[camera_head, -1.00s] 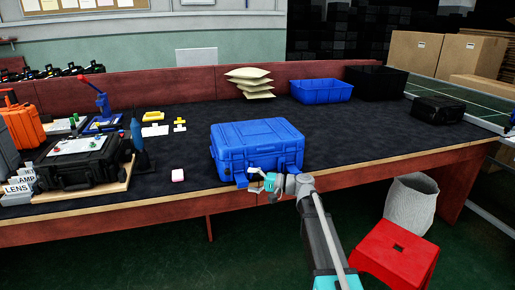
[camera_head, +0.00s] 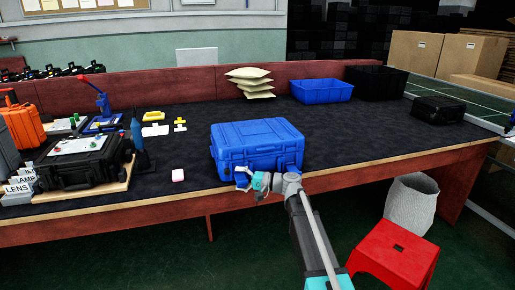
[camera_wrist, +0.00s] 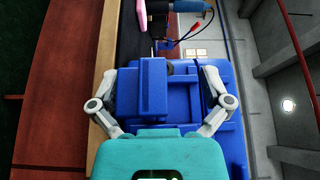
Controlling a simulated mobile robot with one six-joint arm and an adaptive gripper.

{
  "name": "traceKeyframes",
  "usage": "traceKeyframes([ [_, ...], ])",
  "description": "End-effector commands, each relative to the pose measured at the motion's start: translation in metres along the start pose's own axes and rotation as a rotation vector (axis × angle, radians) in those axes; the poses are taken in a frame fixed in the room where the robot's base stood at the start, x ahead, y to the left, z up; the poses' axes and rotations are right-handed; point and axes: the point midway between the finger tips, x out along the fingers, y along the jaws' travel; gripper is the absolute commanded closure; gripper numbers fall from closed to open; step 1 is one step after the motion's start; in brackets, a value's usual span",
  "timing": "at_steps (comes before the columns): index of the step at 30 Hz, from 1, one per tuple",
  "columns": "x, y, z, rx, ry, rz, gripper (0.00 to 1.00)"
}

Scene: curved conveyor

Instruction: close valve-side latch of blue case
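The closed-looking blue case (camera_head: 257,147) lies on the dark bench top near the front edge, handle side facing me. My gripper (camera_head: 243,177) is at the lower left of its front face. In the wrist view my gripper (camera_wrist: 158,70) has its two fingers spread wide, with a raised blue block (camera_wrist: 140,92) on the case between them. This block looks like a latch; I cannot tell if its flap is seated or if the fingers touch it. The valve is not clearly visible.
A blue bin (camera_head: 321,91) stands behind right. A red stool (camera_head: 395,254) is on the floor.

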Motion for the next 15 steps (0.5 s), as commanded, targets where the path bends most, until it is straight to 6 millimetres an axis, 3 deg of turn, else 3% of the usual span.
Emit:
traceKeyframes([
  [1, 0.0004, -0.0003, 0.0000, 0.000, 0.000, -0.001, 0.22],
  [9, 0.0001, -0.0003, -0.0002, 0.000, 0.000, -0.001, 0.69],
  [15, 0.0000, -0.0004, -0.0003, 0.000, 0.000, -0.002, 0.71],
])
